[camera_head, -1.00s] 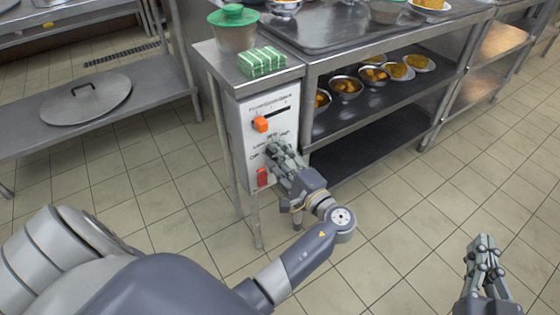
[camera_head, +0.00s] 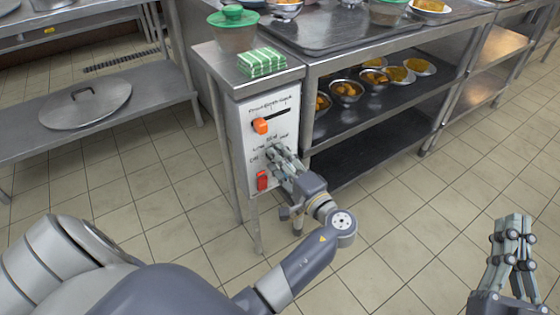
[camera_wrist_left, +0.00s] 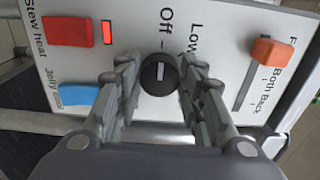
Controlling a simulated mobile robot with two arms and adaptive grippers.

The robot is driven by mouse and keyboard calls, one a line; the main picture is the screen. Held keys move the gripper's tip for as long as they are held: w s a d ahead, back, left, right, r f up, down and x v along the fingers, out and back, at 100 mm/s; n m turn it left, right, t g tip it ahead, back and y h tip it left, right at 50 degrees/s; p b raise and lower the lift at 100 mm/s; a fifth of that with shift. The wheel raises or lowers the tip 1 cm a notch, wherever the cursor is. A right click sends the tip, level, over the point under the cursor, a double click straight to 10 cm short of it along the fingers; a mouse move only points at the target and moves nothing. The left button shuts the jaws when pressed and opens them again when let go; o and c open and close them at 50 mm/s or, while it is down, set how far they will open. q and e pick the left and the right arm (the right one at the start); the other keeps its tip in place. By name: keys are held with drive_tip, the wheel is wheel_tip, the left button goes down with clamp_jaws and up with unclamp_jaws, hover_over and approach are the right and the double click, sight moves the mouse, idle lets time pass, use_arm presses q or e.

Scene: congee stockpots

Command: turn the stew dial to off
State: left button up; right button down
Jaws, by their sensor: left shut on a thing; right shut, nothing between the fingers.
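The stew dial (camera_wrist_left: 158,74) is a round black knob with a white pointer line on a white control panel (camera_wrist_left: 218,65). In the left wrist view the line points up, near the tick under the word Off; Low is printed further right. My left gripper (camera_head: 274,152) has its fingers on both sides of the dial and is shut on it; its fingertips also show in the left wrist view (camera_wrist_left: 160,70). In the head view the fingers mostly hide the dial. My right gripper (camera_head: 513,225) is shut and empty above the floor at the right.
A red stew heat switch (camera_wrist_left: 68,31), a blue switch (camera_wrist_left: 83,95) and an orange slider (camera_wrist_left: 271,52) share the panel. Food bowls (camera_head: 346,90) stand on the shelf right of it. A green-striped stack (camera_head: 262,62) sits on top. The floor in front is clear.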

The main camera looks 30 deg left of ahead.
use_arm(q)
drive_tip(key=o, duration=1.1)
drive_tip(key=shift+a, duration=0.15)
drive_tip(key=shift+c, duration=0.2)
